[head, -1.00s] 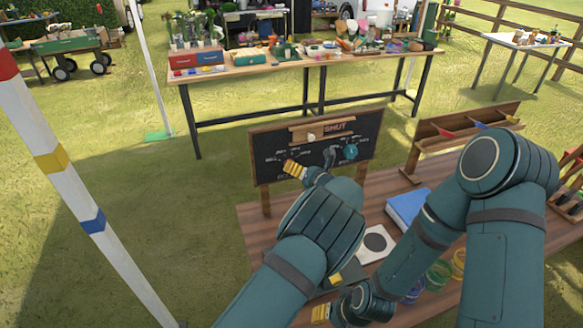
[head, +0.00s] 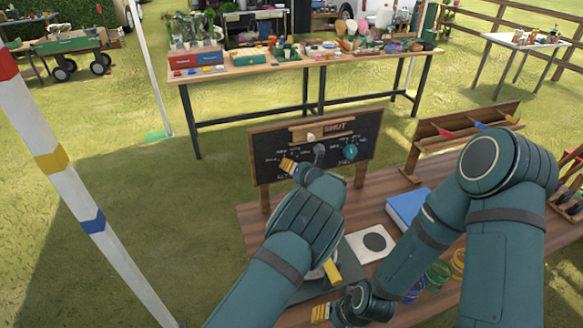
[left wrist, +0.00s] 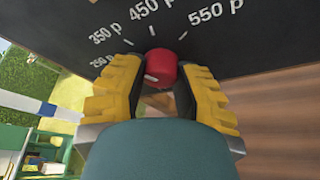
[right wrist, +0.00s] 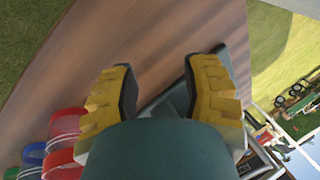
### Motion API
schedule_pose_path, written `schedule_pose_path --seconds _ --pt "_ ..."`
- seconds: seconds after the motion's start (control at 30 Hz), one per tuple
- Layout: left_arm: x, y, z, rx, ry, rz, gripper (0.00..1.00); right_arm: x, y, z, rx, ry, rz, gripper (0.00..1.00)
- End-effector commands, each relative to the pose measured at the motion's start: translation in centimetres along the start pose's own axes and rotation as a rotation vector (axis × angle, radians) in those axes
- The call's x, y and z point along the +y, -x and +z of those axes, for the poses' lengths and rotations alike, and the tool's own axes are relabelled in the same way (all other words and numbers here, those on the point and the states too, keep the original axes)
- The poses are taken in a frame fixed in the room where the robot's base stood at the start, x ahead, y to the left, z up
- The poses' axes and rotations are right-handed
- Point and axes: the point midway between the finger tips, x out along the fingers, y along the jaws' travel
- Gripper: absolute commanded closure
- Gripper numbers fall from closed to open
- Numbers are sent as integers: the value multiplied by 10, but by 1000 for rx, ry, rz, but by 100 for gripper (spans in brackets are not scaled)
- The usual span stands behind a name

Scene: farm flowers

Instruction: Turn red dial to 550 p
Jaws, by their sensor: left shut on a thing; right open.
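The chalkboard (head: 275,178) stands upright at the table's back, with a "SHUT" sign and a blue dial (head: 350,152) on its right side. In the left wrist view the red dial (left wrist: 161,67) sits below the 450 p mark, with 350 p to the left and 550 p to the right. A white mark shows on the dial's lower left. My left gripper (left wrist: 158,88) has a finger on each side of the dial and is shut on it. In the head view the left gripper (head: 302,160) hides the dial. My right gripper (right wrist: 166,88) is open and empty over the table.
The wooden table (head: 257,225) holds a white plate with a black disc (head: 375,241), a blue box (head: 405,206) and coloured jars (head: 438,275). A wooden rack (head: 465,137) stands right of the board. Open grass lies to the left.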

Motion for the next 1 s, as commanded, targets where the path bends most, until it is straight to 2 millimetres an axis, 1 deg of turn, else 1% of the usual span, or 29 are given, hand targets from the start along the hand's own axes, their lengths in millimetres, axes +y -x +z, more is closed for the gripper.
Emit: schedule_pose_path --seconds 0.27,0.47,0.67,1.0 --pt "0 -1 0 1 -5 3 100 0 0 0 0 0 0 53" --pt "0 -1 0 1 -58 25 100 0 1 0 0 0 0 53" --pt "0 -1 -1 0 -176 75 100 0 0 0 0 0 0 53" --pt "-1 -2 -2 1 -407 172 100 4 -11 1 0 0 2 53"
